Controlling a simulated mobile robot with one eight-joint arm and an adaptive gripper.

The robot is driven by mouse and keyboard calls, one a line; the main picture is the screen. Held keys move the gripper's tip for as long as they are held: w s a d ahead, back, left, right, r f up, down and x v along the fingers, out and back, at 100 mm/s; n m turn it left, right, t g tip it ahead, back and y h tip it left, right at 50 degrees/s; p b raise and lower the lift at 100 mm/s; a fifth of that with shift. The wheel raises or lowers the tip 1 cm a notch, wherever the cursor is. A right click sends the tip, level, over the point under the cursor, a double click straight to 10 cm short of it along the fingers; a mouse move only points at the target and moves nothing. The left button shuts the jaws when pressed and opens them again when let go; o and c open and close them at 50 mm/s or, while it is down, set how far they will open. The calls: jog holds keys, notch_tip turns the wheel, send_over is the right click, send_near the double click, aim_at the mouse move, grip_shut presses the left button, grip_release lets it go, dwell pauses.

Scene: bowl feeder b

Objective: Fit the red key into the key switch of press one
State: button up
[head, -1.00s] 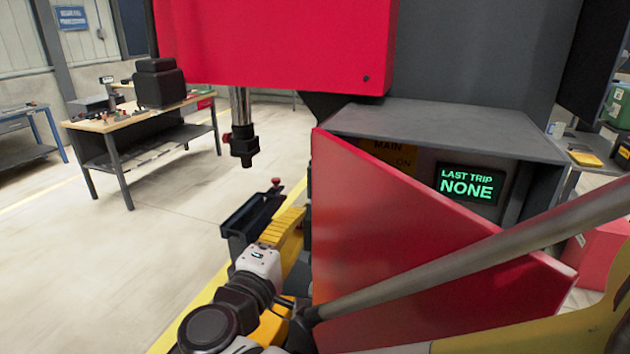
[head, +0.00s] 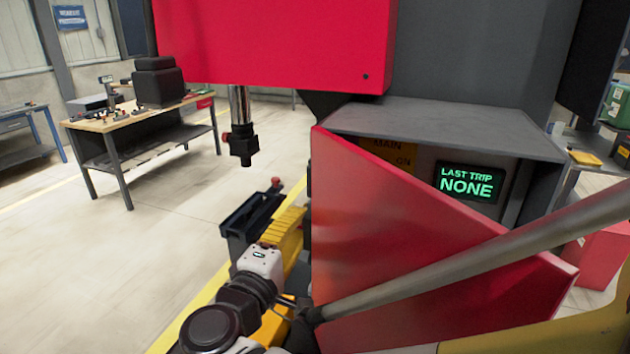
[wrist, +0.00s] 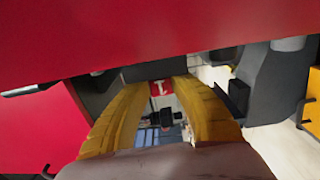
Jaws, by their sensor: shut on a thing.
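My gripper (wrist: 166,82) has yellow fingers, closed around a small red piece with a white mark, which looks like the red key (wrist: 160,89). Only part of the key shows between the fingertips. In the head view my gripper (head: 291,224) is beside the left edge of the open red door (head: 400,235), and its tips are partly hidden there. The press (head: 275,40) has a red upper body above a grey housing. I cannot make out the key switch in either view.
Behind the door is a recess with an orange MAIN ON label (head: 388,152) and a green-lettered LAST TRIP NONE display (head: 468,183). A dark tray (head: 250,215) is left of my gripper. A workbench (head: 130,120) stands back left. Open floor lies between.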

jog(key=shift+d, duration=0.2)
dwell(0.7)
jog(key=o, duration=1)
jog(key=shift+c, duration=0.2)
jog(key=shift+a, duration=0.1)
